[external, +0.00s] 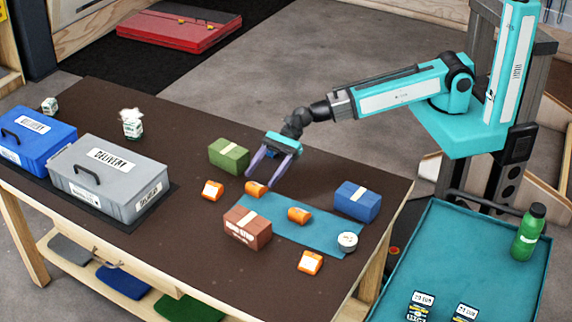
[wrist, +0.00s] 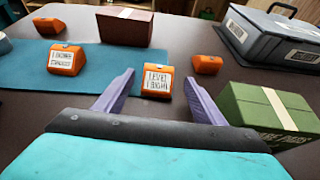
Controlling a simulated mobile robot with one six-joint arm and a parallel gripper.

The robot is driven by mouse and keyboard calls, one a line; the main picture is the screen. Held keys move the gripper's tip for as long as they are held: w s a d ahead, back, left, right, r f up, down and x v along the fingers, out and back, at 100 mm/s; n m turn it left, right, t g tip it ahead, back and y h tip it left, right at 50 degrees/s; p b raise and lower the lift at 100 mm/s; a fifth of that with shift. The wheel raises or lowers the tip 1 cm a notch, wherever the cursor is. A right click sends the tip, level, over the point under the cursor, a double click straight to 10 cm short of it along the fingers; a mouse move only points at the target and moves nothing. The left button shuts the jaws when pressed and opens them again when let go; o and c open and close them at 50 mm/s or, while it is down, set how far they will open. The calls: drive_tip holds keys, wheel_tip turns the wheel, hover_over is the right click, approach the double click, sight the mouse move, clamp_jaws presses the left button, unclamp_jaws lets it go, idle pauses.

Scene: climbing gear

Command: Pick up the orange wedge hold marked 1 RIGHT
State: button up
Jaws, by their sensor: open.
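Several orange wedge holds lie on the brown table. One orange hold (wrist: 157,82) has a white label that seems to read "LEVEL 1 RIGHT", though the print is blurred. It also shows in the external view (external: 255,188), at the edge of the teal mat. My gripper (external: 260,182) is open and empty, pointing down towards this hold. In the wrist view the hold appears between the two purple fingers of my gripper (wrist: 159,78), near their tips; contact is not visible. Another labelled orange hold (wrist: 62,59) lies on the mat; its label is unclear.
A green block (external: 228,156) is close beside my gripper. A brown block (external: 247,227), a blue block (external: 357,201), a white roll (external: 347,242) and other orange holds (external: 212,190) (external: 310,262) lie around. A grey delivery box (external: 108,178) stands at the left.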

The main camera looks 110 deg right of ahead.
sight(257, 184)
drive_tip(key=shift+p+x, duration=0.9)
drive_tip(key=shift+x, duration=1.7)
drive_tip(key=shift+s+f, duration=0.1)
drive_tip(key=c, duration=1.2)
drive_tip(key=shift+o, duration=0.2)
drive_tip(key=shift+r+b, duration=0.65)
drive_tip(key=shift+r, duration=4.4)
